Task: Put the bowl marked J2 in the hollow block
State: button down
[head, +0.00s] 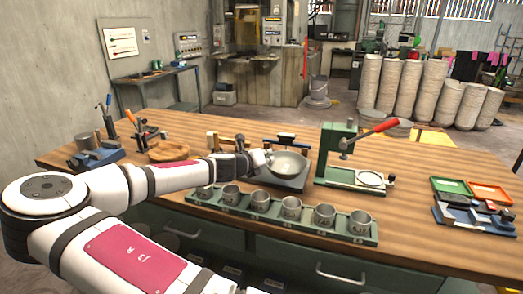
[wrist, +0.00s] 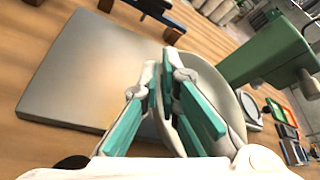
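A grey metal bowl (head: 290,163) is at my gripper (head: 264,158), over a dark square slab (head: 291,184) in the middle of the table. In the wrist view the bowl (wrist: 222,88) is at the right, and my gripper's teal fingers (wrist: 165,85) are closed at its near rim, one on each side of the wall. The slab (wrist: 85,65) shows a flat grey top to the left of the bowl. I cannot tell whether the bowl touches it. No J2 mark is legible, and I cannot make out a hollow in the slab.
A green rack (head: 270,217) with several small metal cups runs along the front. A green press (head: 338,150) with a red handle stands right of the bowl. A dark tool rest (head: 288,139) is behind. Small trays (head: 490,192) lie far right; a wooden disc (head: 168,151) lies left.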

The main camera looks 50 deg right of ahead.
aim_at(273, 171)
jog(key=s+a, duration=0.2)
jog(key=s, duration=0.1)
jog(key=s+a, duration=0.1)
jog(key=s, duration=0.1)
jog(key=shift+s+a+r+p, duration=0.1)
jog(key=shift+s+r+p, duration=0.05)
jog(key=shift+r+p, duration=0.2)
jog(key=w+a+r+n+t+y+p, duration=0.1)
jog(key=w+a+r+n+t+y, duration=0.2)
jog(key=w+a, duration=0.4)
jog(key=w+a+r+n+t+y, duration=0.1)
jog(key=w+a+n+t+y, duration=0.35)
jog(key=a, duration=0.55)
jog(key=w+a+r+n+t+y+p, duration=0.1)
jog(key=w+a+r+n+t+y, duration=0.2)
jog(key=w+a, duration=0.45)
jog(key=w+a+n+t+y, duration=0.1)
jog(key=a+n+y, duration=0.2)
jog(key=a, duration=1)
jog(key=shift+w+r+n+p, duration=0.2)
jog(key=shift+r+n+p, duration=0.2)
jog(key=shift+n, duration=0.85)
jog(key=shift+y, duration=0.25)
